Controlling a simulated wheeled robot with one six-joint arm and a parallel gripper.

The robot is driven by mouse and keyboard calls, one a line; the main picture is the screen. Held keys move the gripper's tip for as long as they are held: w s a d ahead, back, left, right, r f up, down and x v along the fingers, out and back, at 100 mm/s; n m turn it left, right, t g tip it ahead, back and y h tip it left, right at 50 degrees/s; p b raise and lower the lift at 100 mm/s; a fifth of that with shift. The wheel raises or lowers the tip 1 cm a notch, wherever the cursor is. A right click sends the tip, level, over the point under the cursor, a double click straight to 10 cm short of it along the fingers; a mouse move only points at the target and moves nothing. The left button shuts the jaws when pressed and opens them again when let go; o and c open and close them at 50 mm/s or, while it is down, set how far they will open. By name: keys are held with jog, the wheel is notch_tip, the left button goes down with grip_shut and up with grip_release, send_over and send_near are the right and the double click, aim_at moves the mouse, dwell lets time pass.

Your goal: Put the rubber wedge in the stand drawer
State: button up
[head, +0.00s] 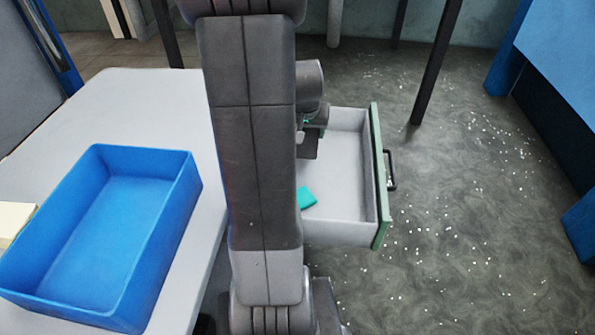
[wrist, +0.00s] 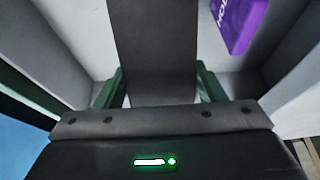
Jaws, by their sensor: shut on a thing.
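My gripper (head: 312,122) is at the open stand drawer (head: 348,226), over its inside and near its far end in the head view. In the wrist view its green fingers (wrist: 160,88) are shut on the dark grey rubber wedge (wrist: 155,45). The wedge also shows in the head view as a small dark piece (head: 309,146) below the fingers, partly hidden by my arm. The drawer has pale walls and a green front with a dark handle. I cannot tell whether the wedge touches the drawer floor.
A teal item (head: 307,198) lies in the drawer, partly behind my arm. A purple item with white letters (wrist: 236,20) shows in the wrist view. A blue bin (head: 185,190) stands on the pale table (head: 150,100) at left. White bits dot the floor.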

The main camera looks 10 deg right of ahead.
notch_tip(320, 180, down, 9)
jog(key=shift+r+b, duration=0.2)
jog(key=shift+b, duration=0.35)
jog(key=shift+w, duration=0.1)
jog(key=shift+f, duration=0.25)
jog(key=o, duration=1.1)
jog(key=shift+o, duration=0.2)
jog(key=shift+r, duration=0.1)
jog(key=shift+r, duration=0.4)
jog(key=p+v, duration=0.1)
jog(key=v, duration=1)
jog(key=shift+a+r+p, duration=0.1)
jog(key=shift+r+p, duration=0.15)
jog(key=shift+p, duration=0.1)
